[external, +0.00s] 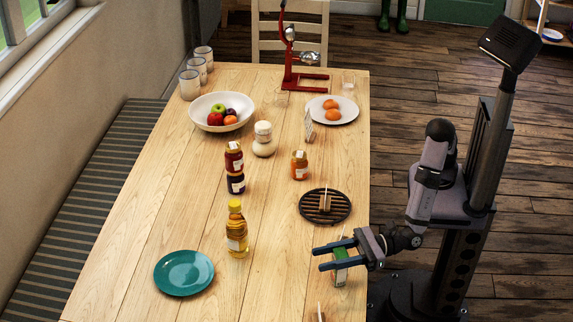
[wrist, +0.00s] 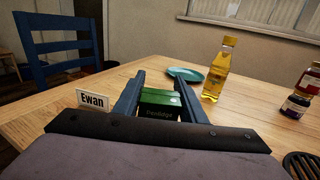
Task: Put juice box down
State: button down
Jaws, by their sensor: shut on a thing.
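The juice box is a green and white carton (external: 341,275) at the near right side of the table. My gripper (external: 317,259) is shut on it, with one blue finger on each side. In the wrist view the green box (wrist: 160,104) sits upright between the fingers (wrist: 160,76), close to the palm. Its lower part is hidden there by my gripper. I cannot tell whether its base touches the wooden table (external: 215,303).
A teal plate (external: 184,272) and a yellow bottle (external: 237,230) stand to the left. A black round trivet (external: 341,213) lies behind the gripper. Jars (external: 236,183) stand farther back. An "Ewan" name card (wrist: 93,100) is beside the gripper. Bare wood lies between plate and gripper.

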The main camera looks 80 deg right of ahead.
jog(key=shift+f, duration=0.15)
jog(key=c, duration=1.1)
grip_release()
jog(key=shift+s+r, duration=0.15)
jog(key=shift+r, duration=0.05)
jog(key=b+v, duration=0.1)
jog(key=v, duration=1)
jog(key=shift+s+d, duration=0.2)
jog(key=shift+s, duration=0.15)
